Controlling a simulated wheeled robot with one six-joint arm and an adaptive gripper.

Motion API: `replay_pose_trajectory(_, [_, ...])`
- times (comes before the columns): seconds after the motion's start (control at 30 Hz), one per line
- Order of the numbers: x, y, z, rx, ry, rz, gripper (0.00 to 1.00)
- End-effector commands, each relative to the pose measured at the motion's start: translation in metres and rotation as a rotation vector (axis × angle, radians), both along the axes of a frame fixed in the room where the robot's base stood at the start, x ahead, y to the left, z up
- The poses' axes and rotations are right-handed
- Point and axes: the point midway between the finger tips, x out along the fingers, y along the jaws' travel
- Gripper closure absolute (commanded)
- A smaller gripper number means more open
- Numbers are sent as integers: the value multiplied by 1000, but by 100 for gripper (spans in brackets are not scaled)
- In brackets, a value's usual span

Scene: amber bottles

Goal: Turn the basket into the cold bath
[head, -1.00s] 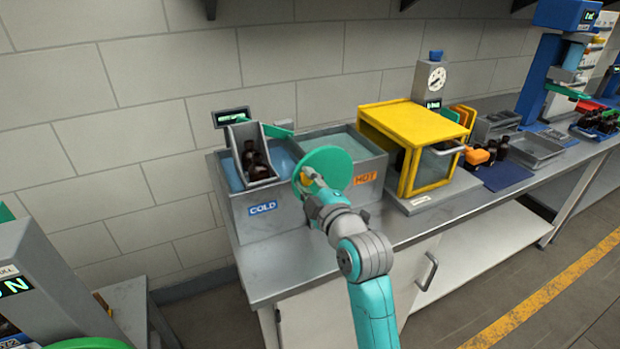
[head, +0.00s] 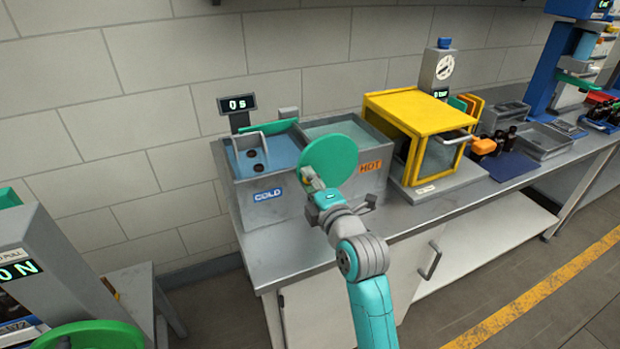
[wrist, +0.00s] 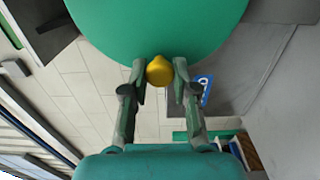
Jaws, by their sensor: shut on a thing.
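The cold bath (head: 283,212) is a grey tank with a blue COLD label and blue water. The basket (head: 244,143) is down in the cold bath, with only its upper rim and dark bottle tops above the water. A green round wheel (head: 328,160) stands at the front of the twin tank. My gripper (head: 309,180) is at the wheel's lower left edge. In the wrist view my gripper (wrist: 160,74) is shut on a yellow knob (wrist: 159,70) at the edge of the wheel (wrist: 155,25).
The hot bath (head: 376,155) adjoins on the right, with an orange HOT label. A yellow cabinet (head: 420,112) stands further right on the bench.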

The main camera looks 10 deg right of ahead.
Motion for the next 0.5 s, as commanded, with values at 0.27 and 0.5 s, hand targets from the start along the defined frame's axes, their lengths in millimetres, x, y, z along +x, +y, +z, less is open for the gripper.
replay_pose_trajectory(0.27, [0, 0, -6, -68, -20, 1, 100])
replay_pose_trajectory(0.5, [0, 0, -7, -93, -28, 1, 100])
